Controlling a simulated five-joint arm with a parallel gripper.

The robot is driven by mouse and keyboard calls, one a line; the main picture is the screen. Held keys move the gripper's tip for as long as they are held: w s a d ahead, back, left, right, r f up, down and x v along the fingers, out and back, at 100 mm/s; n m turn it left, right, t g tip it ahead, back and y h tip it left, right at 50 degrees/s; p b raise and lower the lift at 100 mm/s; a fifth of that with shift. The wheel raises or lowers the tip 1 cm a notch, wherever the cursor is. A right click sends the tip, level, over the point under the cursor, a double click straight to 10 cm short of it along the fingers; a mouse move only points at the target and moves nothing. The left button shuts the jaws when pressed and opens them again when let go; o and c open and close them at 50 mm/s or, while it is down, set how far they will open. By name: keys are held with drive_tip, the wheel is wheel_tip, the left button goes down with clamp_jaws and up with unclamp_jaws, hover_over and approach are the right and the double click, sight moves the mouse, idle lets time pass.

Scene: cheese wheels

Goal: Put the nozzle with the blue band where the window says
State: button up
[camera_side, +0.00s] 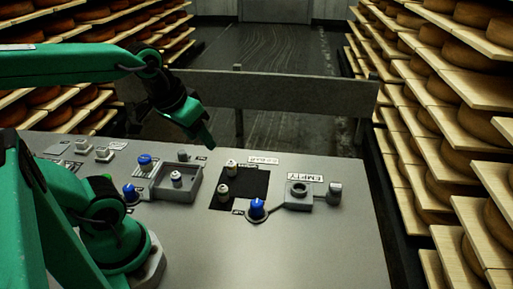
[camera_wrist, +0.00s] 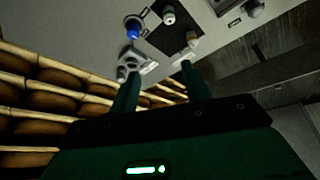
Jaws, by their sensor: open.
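Several small pieces carry blue. One (camera_side: 145,160) is at the back left, one (camera_side: 130,192) is nearer my arm, and a blue-topped one (camera_side: 257,207) sits on a round base by the mat. I cannot tell which has only a band. Two pale nozzles, one behind (camera_side: 231,168) and one nearer (camera_side: 223,191), stand on the black mat (camera_side: 258,190). A blue piece also shows in the wrist view (camera_wrist: 133,30). A label reading EMPTY (camera_side: 306,177) lies behind a grey block with a round opening (camera_side: 298,198). My gripper (camera_wrist: 160,68) is open and empty above the table's back.
A shallow grey tray (camera_side: 180,197) holds a pale nozzle (camera_side: 177,178). A grey cylinder (camera_side: 335,190) stands right of the block. Small white pieces (camera_side: 102,153) stand far left. A low barrier (camera_side: 300,97) runs behind the table. The front right tabletop (camera_side: 310,250) is clear.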

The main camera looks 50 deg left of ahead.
drive_tip(key=shift+s+d+r+m+t+h, duration=0.15)
drive_tip(key=shift+s+d+r+m+t, duration=0.05)
drive_tip(key=shift+d+m, duration=0.45)
drive_tip(key=shift+s+d+r+m+t+h, duration=0.15)
drive_tip(key=shift+s+d+r+m+t, duration=0.05)
drive_tip(key=shift+d+m, duration=0.4)
drive_tip(key=shift+a, duration=0.1)
